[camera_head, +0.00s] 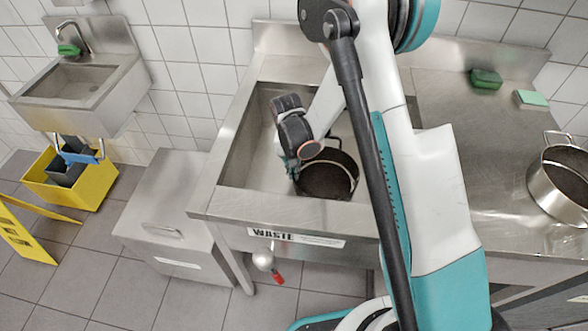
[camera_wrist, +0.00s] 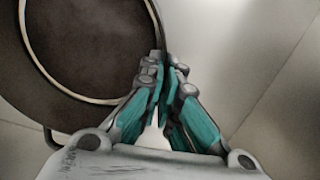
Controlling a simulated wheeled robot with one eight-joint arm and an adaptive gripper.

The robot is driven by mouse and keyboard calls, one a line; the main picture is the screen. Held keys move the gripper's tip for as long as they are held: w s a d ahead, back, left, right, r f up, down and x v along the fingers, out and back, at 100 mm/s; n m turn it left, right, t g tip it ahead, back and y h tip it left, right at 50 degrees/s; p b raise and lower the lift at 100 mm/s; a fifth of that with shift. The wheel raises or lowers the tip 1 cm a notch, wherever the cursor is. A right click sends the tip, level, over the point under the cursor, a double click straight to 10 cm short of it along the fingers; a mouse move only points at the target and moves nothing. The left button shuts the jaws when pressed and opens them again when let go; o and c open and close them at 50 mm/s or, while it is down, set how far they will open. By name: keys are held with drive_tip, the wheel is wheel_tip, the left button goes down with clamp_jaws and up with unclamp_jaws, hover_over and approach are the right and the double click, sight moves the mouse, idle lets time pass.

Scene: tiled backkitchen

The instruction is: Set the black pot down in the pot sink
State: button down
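The black pot (camera_head: 327,177) is inside the large steel sink (camera_head: 232,160), towards its front right, with its open top facing up. I cannot tell whether its base touches the sink floor. My gripper (camera_head: 291,168) reaches down into the sink at the pot's left rim. In the wrist view the pot (camera_wrist: 85,45) fills the upper left, with a loop handle at its lower left. There my gripper's teal fingers (camera_wrist: 163,72) are close together at the pot's rim and look shut on it. The exact contact is partly hidden.
A steel pot (camera_head: 562,185) stands on the counter (camera_head: 450,110) at the right. A small hand sink (camera_head: 75,85), yellow bucket (camera_head: 75,190) and steel cabinet (camera_head: 175,215) are at the left. The sink's left part is clear.

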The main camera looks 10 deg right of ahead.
drive_tip(key=shift+f, duration=0.15)
drive_tip(key=c, duration=1.8)
unclamp_jaws()
wheel_tip(320, 180, up, 12)
drive_tip(key=p, duration=0.4)
drive_tip(key=shift+w+a+r, duration=0.15)
drive_tip(key=shift+a+r, duration=0.1)
drive_tip(key=shift+a, duration=0.15)
drive_tip(key=s+d+r+n+t+y, duration=0.1)
drive_tip(key=s+d+r+t, duration=0.2)
drive_tip(key=r, duration=0.6)
drive_tip(key=s+d+r+n+t, duration=0.1)
drive_tip(key=s+d+r, duration=0.3)
drive_tip(key=r, duration=0.6)
drive_tip(key=s+d+r+t, duration=0.1)
drive_tip(key=s+d+r, duration=0.1)
drive_tip(key=s, duration=0.5)
drive_tip(key=s+d+r+n+t, duration=0.1)
drive_tip(key=s+r+t, duration=0.1)
drive_tip(key=s, duration=0.5)
drive_tip(key=shift+s+d+r+n+t, duration=0.3)
drive_tip(key=shift+s+d+r, duration=0.1)
drive_tip(key=shift+r, duration=0.25)
